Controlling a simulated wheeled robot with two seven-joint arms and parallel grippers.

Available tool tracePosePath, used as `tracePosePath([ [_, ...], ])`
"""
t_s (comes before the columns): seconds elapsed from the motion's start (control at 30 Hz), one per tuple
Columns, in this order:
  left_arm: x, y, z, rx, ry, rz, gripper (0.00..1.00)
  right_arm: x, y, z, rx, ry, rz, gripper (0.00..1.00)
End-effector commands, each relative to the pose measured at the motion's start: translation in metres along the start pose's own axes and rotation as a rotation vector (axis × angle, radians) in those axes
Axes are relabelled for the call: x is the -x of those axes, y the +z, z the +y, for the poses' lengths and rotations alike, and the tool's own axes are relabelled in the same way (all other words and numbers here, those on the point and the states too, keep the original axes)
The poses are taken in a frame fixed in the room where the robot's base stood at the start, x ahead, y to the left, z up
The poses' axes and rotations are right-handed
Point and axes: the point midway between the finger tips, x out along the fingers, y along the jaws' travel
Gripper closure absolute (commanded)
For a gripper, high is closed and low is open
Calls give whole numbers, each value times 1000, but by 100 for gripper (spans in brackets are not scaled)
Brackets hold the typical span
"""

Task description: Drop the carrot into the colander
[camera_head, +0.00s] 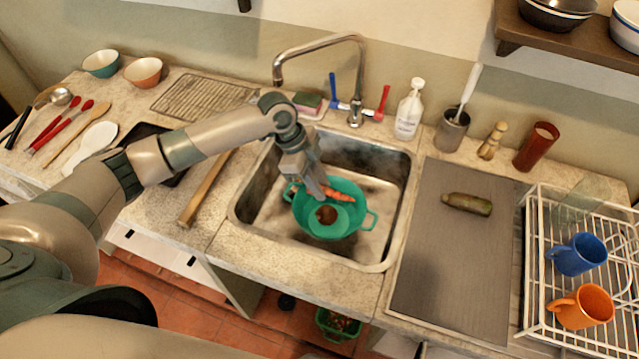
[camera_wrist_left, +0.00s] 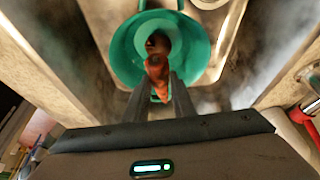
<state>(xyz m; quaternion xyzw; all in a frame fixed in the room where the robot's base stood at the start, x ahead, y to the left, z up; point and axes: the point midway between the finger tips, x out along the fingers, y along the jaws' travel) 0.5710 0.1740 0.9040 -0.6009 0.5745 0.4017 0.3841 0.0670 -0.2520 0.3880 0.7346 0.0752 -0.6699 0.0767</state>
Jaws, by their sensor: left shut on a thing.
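The green colander (camera_head: 370,222) sits in the sink, its two handles sticking out to the sides. It also shows in the left wrist view (camera_wrist_left: 120,62). My left gripper (camera_head: 318,190) reaches down over the colander and is shut on the orange carrot (camera_head: 342,194). In the left wrist view, the carrot (camera_wrist_left: 157,72) is between the two fingertips (camera_wrist_left: 158,88), above the colander's opening. A round brown thing (camera_head: 326,215) lies in the middle of the colander; I cannot tell what it is. My right gripper is not in view.
The metal sink (camera_head: 385,165) surrounds the colander, with a curved faucet (camera_head: 320,43) behind it. A soap bottle (camera_head: 409,110) stands behind right. A dish rack (camera_head: 535,300) holds mugs at the right.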

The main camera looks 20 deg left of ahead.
Motion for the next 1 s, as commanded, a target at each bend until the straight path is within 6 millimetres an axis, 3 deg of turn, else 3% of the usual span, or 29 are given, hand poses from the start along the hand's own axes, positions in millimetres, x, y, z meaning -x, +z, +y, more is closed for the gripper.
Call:
tracePosePath([
  [0.17,1,0,0,0,0,0,99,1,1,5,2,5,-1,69],
  [0.2,1,0,0,0,0,0,73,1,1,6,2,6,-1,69],
  [0.3,0,0,0,0,0,0,55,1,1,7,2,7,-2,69],
  [0.73,5,0,0,-1,-1,-1,55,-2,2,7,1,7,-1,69],
  [1.0,34,1,-1,-1,-4,-1,55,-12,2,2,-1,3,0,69],
])
